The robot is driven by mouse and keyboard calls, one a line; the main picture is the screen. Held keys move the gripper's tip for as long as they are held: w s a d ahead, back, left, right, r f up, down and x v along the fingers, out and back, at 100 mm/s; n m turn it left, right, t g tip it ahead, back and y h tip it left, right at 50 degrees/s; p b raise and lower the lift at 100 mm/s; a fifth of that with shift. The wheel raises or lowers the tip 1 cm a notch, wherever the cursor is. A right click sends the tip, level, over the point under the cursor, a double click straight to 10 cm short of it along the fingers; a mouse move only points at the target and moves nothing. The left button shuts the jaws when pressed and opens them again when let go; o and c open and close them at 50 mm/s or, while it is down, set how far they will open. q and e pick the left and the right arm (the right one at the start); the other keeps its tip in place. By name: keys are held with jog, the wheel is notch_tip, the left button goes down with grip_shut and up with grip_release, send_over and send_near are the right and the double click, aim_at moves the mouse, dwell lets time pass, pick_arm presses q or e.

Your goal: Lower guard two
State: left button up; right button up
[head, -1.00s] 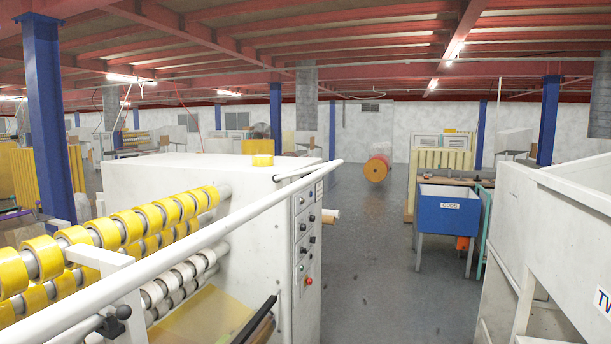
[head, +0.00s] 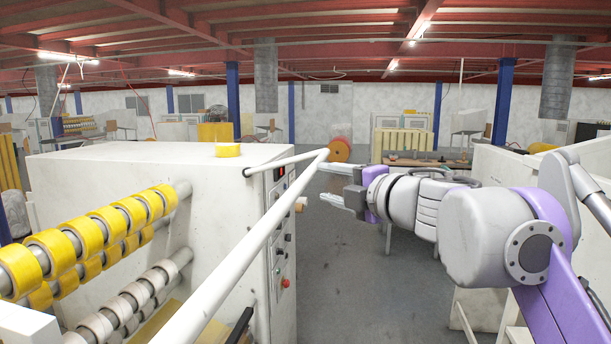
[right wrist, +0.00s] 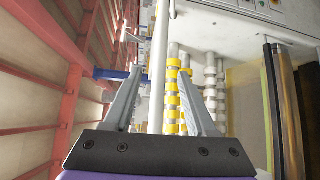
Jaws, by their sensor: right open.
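The guard is a long white bar (head: 250,245) that runs diagonally across the front of the white rewinding machine (head: 150,165) in the head view. A bent arm joins its upper end to the machine's top corner. My right gripper (head: 322,184) is open and empty, just right of the bar's upper end, and looks apart from it. In the right wrist view the white bar (right wrist: 158,70) runs lengthwise between the two open fingers (right wrist: 155,95), beyond them. My left gripper is not in view.
Yellow tape rolls (head: 92,232) sit on shafts behind the bar, with paler rolls (head: 122,308) on a lower shaft. A control panel (head: 280,225) is on the machine's end face. A white machine (head: 490,150) stands at right. The grey floor between is clear.

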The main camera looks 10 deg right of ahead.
aim_at(310, 178)
jog(key=p+x, duration=0.1)
jog(key=x, duration=0.7)
jog(key=shift+f, duration=0.1)
grip_shut()
dwell(1.1)
